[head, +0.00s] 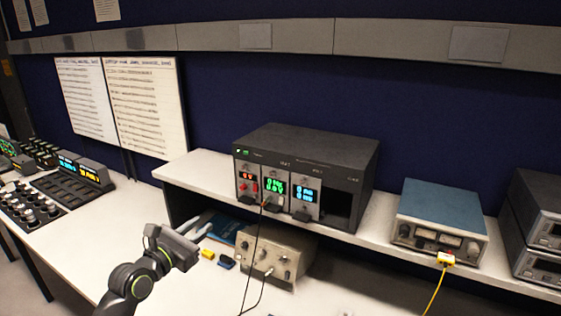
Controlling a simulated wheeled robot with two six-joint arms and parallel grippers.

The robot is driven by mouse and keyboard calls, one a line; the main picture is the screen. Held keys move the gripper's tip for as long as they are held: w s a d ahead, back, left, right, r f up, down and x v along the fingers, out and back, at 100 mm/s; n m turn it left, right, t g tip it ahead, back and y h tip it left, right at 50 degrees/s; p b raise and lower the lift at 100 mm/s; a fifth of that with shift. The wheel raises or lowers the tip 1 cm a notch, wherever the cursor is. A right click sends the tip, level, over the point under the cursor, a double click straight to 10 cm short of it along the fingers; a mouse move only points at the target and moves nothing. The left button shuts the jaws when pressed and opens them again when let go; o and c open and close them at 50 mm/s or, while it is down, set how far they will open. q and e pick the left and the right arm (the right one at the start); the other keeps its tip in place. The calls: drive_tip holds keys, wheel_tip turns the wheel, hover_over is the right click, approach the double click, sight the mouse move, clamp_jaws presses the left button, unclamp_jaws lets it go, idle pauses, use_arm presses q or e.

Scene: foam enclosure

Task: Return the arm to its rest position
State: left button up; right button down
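My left arm (135,281) comes in from the bottom left, bent up over the bench. My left gripper (200,229) is at its end, pointing up and right, with two pale fingers that look apart and nothing visible between them. It is in front of the shelf's left end, left of a beige instrument. My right arm and gripper are not in view.
The white bench (95,215) is below, with a control panel (75,183) at left. A shelf (385,232) carries a black modular instrument (305,160) and a blue-topped supply (440,207). A beige box (275,255), a yellow piece (208,254) and cables are near my gripper.

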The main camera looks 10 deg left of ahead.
use_arm(q)
drive_tip(key=s+d+f+m+g+y, duration=0.1)
drive_tip(key=s+f+m+g+y, duration=0.45)
drive_tip(key=s+f+m, duration=1.25)
drive_tip(key=s+a+f+m+g+y, duration=0.15)
drive_tip(key=s+m+g, duration=0.35)
drive_tip(key=s, duration=0.6)
drive_tip(key=s+a+f+m+g+y, duration=0.1)
drive_tip(key=s+f+m+g, duration=0.15)
drive_tip(key=s+m, duration=0.6)
wheel_tip(320, 180, down, 30)
drive_tip(key=s+a+n+g+b, duration=0.1)
drive_tip(key=s+a+n+b, duration=0.1)
drive_tip(key=b, duration=0.5)
drive_tip(key=s+f+b, duration=0.2)
drive_tip(key=s+f, duration=0.3)
drive_tip(key=f, duration=0.3)
drive_tip(key=s+d+f+g+b, duration=0.1)
drive_tip(key=s+f+b, duration=0.1)
drive_tip(key=s+f, duration=0.3)
drive_tip(key=s+f+h+b, duration=0.1)
drive_tip(key=s+f, duration=0.4)
drive_tip(key=f, duration=0.5)
drive_tip(key=shift+d+f+g+b, duration=0.15)
drive_tip(key=shift+f+g+b, duration=0.2)
drive_tip(key=shift+b, duration=0.3)
